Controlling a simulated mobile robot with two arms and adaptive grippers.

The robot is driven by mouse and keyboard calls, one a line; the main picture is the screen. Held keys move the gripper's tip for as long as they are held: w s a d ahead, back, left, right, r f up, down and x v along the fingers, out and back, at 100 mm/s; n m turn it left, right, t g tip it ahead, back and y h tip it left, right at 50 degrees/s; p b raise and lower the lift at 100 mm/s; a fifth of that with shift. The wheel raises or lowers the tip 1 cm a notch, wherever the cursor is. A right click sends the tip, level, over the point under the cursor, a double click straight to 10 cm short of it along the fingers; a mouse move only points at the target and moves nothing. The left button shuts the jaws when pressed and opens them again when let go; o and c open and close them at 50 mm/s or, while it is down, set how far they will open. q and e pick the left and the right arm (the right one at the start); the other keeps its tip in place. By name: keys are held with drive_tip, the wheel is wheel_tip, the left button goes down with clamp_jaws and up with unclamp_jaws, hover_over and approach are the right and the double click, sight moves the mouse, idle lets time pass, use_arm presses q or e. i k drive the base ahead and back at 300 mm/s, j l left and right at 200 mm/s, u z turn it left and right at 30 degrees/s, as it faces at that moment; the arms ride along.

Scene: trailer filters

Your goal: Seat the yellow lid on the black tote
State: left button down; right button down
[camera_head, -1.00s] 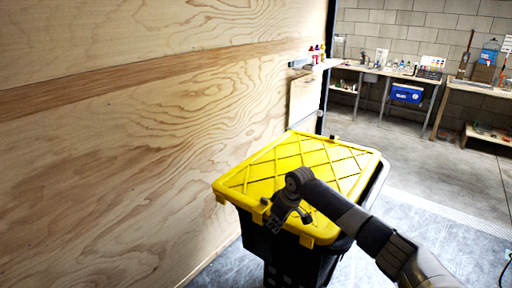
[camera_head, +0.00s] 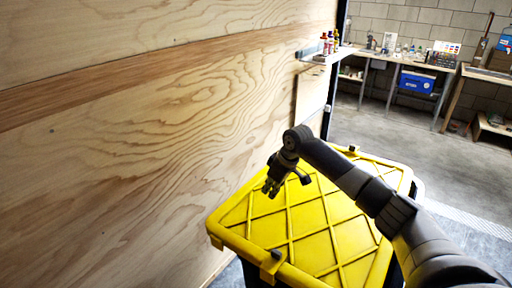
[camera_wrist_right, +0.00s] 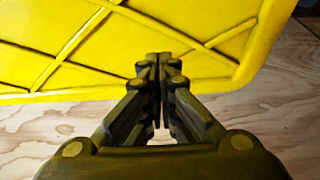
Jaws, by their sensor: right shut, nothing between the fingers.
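The yellow lid (camera_head: 318,237), with a raised diamond pattern, lies on top of the black tote (camera_head: 250,275) in the head view. Only a little of the tote shows, below the lid's near left corner and at the right. A dark and pale strip shows beyond the lid's far right edge; I cannot tell whether the lid is fully down on the rim. My right gripper (camera_head: 270,188) is shut and empty, over the lid's left, wall-side edge. In the right wrist view its closed fingertips (camera_wrist_right: 158,62) overlap the lid's edge (camera_wrist_right: 205,35); contact is unclear. My left gripper is out of view.
A plywood wall (camera_head: 130,150) stands close along the tote's left side. A small shelf with bottles (camera_head: 328,52) is on the wall's far end. Workbenches and a blue box (camera_head: 417,82) stand at the back. Concrete floor (camera_head: 400,135) is open behind the tote.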

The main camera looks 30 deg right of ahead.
sight(327, 241)
drive_tip(key=i+l, duration=0.25)
drive_tip(key=i, duration=0.15)
drive_tip(key=i+l, duration=0.3)
drive_tip(key=i, duration=0.15)
